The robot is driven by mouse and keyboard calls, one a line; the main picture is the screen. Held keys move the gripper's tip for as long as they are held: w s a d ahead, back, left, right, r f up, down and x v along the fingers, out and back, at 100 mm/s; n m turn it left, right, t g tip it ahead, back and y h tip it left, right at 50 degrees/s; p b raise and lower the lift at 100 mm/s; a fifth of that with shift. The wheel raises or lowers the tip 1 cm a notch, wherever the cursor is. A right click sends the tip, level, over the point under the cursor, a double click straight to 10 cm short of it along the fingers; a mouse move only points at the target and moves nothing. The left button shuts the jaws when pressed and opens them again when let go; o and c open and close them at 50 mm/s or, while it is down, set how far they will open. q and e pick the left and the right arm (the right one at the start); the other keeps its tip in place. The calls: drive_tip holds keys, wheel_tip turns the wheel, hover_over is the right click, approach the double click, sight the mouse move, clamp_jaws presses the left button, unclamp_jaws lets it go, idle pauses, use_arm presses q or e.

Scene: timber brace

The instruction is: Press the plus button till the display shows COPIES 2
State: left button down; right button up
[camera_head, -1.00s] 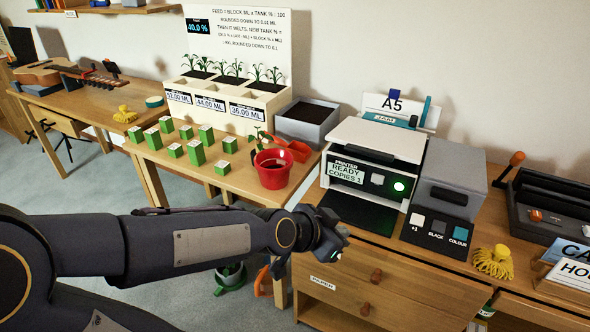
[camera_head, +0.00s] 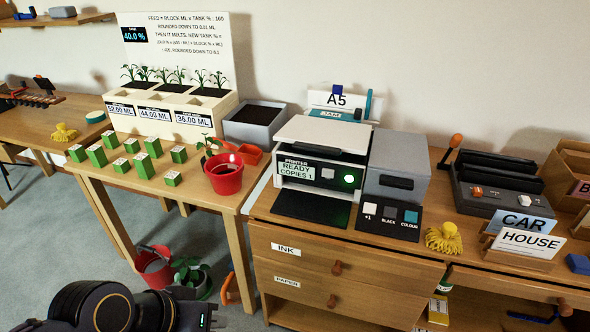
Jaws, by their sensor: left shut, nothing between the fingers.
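The white printer (camera_head: 322,134) stands on the wooden cabinet. Its display (camera_head: 297,168) reads PRINTER, READY, COPIES 1. Right of the display are a pale button (camera_head: 327,174) and a lit green button (camera_head: 348,179). The plus button (camera_head: 371,210) is white, labelled +1, on a dark panel at the front of the grey unit right of the printer. Beside it are the BLACK button (camera_head: 390,214) and the COLOUR button (camera_head: 411,216). My left gripper (camera_head: 207,319) is shut and empty at the bottom edge, well below and left of the buttons. My right gripper is out of view.
A red pot (camera_head: 223,174) and several green blocks (camera_head: 153,146) stand on the left table. The cabinet has INK and PAPER drawers with protruding knobs (camera_head: 337,267). A yellow tassel (camera_head: 443,238) lies right of the button panel. Space in front of the panel looks clear.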

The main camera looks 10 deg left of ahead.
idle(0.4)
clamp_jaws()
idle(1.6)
